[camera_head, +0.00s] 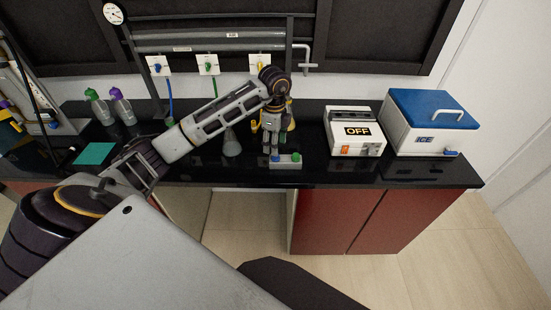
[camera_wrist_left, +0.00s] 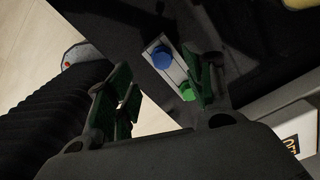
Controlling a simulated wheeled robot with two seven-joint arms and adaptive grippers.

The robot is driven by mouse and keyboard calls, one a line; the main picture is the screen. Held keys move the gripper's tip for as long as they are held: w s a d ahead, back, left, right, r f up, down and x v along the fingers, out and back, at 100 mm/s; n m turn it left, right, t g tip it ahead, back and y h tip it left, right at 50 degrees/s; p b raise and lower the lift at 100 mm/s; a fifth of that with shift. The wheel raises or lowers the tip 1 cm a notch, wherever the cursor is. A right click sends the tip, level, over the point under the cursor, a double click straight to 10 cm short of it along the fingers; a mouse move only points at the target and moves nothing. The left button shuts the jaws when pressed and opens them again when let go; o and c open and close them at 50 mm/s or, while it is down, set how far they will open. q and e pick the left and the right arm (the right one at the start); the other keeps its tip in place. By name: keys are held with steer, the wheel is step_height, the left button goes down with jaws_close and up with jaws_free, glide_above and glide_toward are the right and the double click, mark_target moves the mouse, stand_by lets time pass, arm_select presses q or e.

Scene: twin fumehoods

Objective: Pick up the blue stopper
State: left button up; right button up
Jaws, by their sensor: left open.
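The blue stopper (camera_head: 274,158) sits in a small pale holder (camera_head: 286,165) near the front edge of the black bench, beside a green stopper (camera_head: 296,157). My left gripper (camera_head: 272,146) points down just above the holder at its blue end. The left gripper is open and holds nothing. Part of the holder is hidden by the right finger. My right gripper is out of view.
A grey conical flask (camera_head: 232,145) stands left of the gripper, with yellow items behind it. A white device marked OFF (camera_head: 355,133) and a blue-lidded ice box (camera_head: 430,125) stand right. Bottles (camera_head: 122,108) and a teal pad (camera_head: 94,154) are at left. Gas taps (camera_head: 208,65) line the back.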

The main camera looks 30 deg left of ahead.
mark_target(275, 159)
arm_select(q)
steer(key=shift+f, duration=0.15)
steer(key=shift+w+f+p, duration=0.15)
steer(key=shift+f+p, duration=0.5)
steer(key=shift+f, duration=1.9)
steer(key=c, duration=0.9)
